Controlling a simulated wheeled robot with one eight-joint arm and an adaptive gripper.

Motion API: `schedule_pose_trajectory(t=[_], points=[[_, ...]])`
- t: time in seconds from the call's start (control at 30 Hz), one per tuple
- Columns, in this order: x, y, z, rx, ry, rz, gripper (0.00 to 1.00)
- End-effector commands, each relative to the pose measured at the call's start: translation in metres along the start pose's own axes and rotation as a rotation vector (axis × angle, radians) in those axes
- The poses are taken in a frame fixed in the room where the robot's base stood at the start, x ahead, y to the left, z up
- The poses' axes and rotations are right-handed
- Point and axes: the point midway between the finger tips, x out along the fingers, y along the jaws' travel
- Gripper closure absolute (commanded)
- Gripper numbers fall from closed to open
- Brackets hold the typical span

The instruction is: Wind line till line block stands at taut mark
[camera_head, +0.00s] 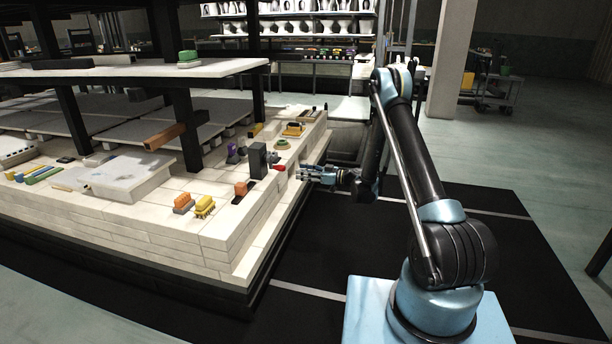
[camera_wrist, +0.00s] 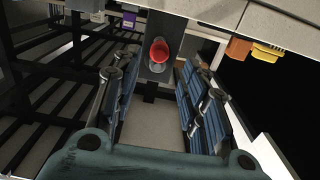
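A red knob (camera_head: 280,168) sticks out from a dark upright post (camera_head: 257,160) on the pale brick deck of the kiln car. In the wrist view the red knob (camera_wrist: 158,52) is round, with a grey rim below it, and lies ahead between my fingers. My gripper (camera_head: 303,174) is just to the right of the knob, apart from it. In the wrist view my gripper (camera_wrist: 157,70) is open and empty, with a finger on each side. I cannot make out the line, and I cannot tell which piece is the line block or where the taut mark is.
Orange (camera_head: 184,203) and yellow (camera_head: 204,206) blocks sit at the deck's near side. A purple piece (camera_head: 233,154) stands left of the post. Black columns hold a shelf (camera_head: 130,72) above the deck. The dark floor mat (camera_head: 480,240) around my base is clear.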

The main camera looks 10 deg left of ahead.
Motion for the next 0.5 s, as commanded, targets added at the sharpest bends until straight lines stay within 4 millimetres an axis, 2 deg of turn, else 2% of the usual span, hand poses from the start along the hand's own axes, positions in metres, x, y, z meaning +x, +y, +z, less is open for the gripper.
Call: schedule_pose_trajectory(t=[0.5], points=[[0.042, -0.001, 0.0, 0.001, -0.001, -0.002, 0.6]])
